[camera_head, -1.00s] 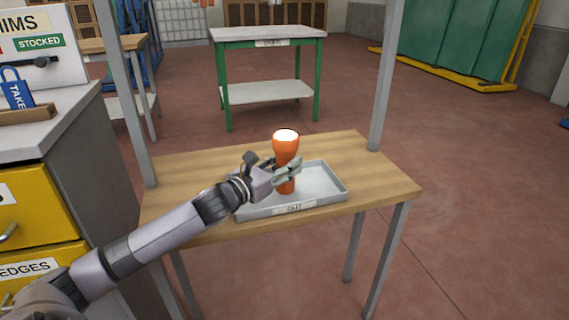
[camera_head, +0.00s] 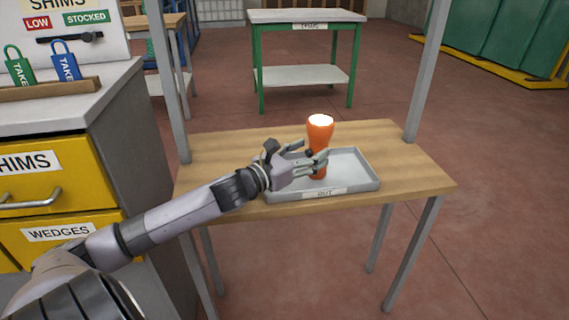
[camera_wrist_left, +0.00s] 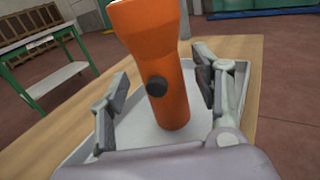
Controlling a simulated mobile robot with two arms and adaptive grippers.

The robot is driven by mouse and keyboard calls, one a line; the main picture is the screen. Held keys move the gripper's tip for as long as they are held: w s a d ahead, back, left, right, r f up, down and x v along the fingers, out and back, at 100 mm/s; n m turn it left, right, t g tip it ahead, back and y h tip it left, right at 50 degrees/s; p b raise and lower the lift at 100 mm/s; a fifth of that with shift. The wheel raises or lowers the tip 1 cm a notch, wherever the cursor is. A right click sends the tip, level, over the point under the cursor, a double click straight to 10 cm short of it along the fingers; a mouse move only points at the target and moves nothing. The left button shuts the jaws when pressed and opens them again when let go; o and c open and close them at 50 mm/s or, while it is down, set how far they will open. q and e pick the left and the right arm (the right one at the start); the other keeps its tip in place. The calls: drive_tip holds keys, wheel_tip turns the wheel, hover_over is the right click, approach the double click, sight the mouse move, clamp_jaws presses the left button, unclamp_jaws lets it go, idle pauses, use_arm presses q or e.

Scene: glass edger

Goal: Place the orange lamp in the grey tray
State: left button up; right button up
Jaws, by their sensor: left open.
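The orange lamp (camera_head: 320,134) stands upright in the grey tray (camera_head: 361,180), lens end up and glowing white. In the left wrist view the lamp (camera_wrist_left: 158,60) stands between the fingers, its dark button facing me, its base on the floor of the tray (camera_wrist_left: 238,88). My left gripper (camera_head: 320,160) is open around the lower part of the lamp. In the left wrist view the fingers of my left gripper (camera_wrist_left: 163,95) are apart from the lamp on both sides. My right gripper is not in view.
The tray, labelled OUT, sits on a wooden table (camera_head: 415,178) with grey uprights. A cabinet (camera_head: 55,180) with yellow drawers stands at the left, padlocks (camera_head: 65,62) above it. A green-framed table (camera_head: 306,18) stands behind. Red floor at the right is clear.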

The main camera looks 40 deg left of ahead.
use_arm(q)
drive_tip(key=s, duration=0.4)
drive_tip(key=s+a+p, duration=0.1)
drive_tip(key=s, duration=0.2)
drive_tip(key=shift+s+a, duration=0.15)
drive_tip(key=shift+s, duration=0.55)
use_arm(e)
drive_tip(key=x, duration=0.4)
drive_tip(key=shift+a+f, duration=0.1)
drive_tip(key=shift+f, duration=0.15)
